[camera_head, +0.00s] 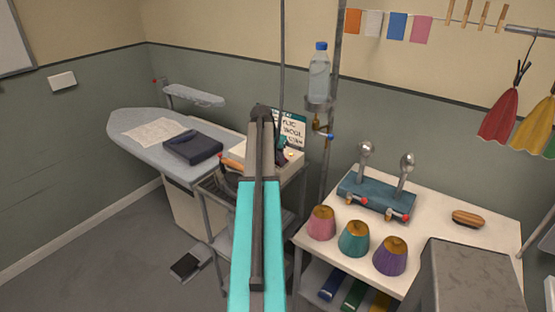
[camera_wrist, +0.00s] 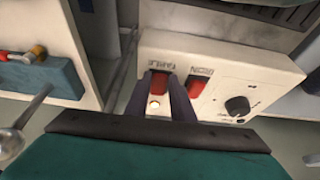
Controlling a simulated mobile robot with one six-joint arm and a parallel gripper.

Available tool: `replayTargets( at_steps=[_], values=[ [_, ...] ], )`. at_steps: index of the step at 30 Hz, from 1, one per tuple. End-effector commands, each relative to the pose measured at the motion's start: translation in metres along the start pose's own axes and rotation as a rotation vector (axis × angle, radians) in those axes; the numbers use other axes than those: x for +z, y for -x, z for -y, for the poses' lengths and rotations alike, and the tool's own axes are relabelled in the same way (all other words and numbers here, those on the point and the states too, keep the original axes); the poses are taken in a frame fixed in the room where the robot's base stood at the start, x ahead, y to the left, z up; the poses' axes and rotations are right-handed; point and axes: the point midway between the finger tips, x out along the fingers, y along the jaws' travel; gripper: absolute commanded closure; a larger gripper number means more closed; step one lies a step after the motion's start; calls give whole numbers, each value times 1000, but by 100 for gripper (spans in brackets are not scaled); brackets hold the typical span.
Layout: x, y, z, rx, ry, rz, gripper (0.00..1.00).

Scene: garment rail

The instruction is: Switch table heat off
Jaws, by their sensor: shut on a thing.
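The control box (camera_wrist: 262,62) fills the middle of the wrist view. It carries a red switch marked TABLE (camera_wrist: 158,84), a red switch marked IRON (camera_wrist: 195,86) and a black knob (camera_wrist: 238,106). My gripper (camera_wrist: 161,88) has its dark fingers on either side of the TABLE switch, shut on it. A small pale lamp (camera_wrist: 153,102) glows between the fingers. The TABLE switch's exact tilt is hard to tell. In the head view the control box (camera_head: 292,172) is partly hidden behind my arm.
The ironing table (camera_head: 130,122) with a folded dark garment (camera_head: 193,146) stands left. A water bottle (camera_head: 319,73) hangs on a pole beside my arm. A white table (camera_head: 455,206) at right holds several coloured cones and a teal block (camera_head: 376,197) with steel knobs.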

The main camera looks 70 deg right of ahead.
Motion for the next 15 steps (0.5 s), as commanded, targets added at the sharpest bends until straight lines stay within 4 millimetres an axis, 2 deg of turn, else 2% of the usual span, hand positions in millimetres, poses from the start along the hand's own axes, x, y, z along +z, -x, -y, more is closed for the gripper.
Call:
replayTargets(
  at_steps=[15],
  values=[
    [-11,2,1,2,-2,161,100]
  ],
)
